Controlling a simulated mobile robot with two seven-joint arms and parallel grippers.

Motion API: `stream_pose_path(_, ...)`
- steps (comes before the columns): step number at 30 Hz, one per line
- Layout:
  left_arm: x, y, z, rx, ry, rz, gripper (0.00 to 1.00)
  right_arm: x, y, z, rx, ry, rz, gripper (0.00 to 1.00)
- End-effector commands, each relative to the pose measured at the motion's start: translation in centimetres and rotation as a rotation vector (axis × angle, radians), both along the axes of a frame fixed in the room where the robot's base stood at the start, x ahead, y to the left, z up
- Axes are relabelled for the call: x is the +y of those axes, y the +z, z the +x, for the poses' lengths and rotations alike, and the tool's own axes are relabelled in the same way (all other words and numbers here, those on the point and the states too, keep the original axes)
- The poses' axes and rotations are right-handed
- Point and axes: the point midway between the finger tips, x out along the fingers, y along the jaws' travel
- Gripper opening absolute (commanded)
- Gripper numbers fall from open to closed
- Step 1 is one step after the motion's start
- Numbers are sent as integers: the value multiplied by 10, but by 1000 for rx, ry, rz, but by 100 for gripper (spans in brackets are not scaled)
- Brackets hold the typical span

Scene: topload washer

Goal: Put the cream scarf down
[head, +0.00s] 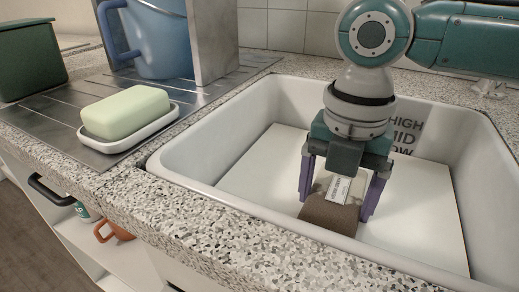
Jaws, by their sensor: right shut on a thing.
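My right gripper (335,207) reaches down into the white sink (186,160) from the upper right. Its two purple fingers are on either side of a brownish, soft-looking piece (328,217) with a white printed label, and are shut on it. The piece looks brown rather than cream, so I cannot tell whether it is the scarf. It is low in the sink, over the pale flat floor (262,168); I cannot tell whether it touches it. The gripper hides its upper part. My left gripper is not in view.
A green soap bar (126,110) lies in a white dish (130,135) on the metal drainer, left of the sink. A blue bucket (158,45) and a dark green box (30,60) stand behind. Speckled counter (215,225) edges the sink. The sink floor is otherwise clear.

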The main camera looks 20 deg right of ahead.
Motion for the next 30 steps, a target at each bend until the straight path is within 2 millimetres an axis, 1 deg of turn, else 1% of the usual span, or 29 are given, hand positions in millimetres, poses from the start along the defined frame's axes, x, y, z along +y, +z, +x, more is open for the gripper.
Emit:
stream_pose_path(1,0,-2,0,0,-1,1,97,0,-5,0,0,0,0,21)
stream_pose_path(7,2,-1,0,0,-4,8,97,0,-3,0,-1,1,1,21)
stream_pose_path(11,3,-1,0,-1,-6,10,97,0,-6,0,0,0,1,21)
stream_pose_path(12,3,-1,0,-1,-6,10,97,0,-6,0,0,0,1,88)
stream_pose_path(15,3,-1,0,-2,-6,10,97,0,-6,0,0,0,1,99)
stream_pose_path(22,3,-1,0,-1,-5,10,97,0,-5,0,-1,0,1,100)
stream_pose_path(24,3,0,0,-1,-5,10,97,0,-2,0,-2,0,1,100)
stream_pose_path(26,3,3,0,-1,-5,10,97,0,5,1,-3,0,1,100)
stream_pose_path(29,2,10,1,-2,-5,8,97,0,24,1,-4,0,2,100)
stream_pose_path(30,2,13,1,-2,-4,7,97,0,33,1,-4,0,2,100)
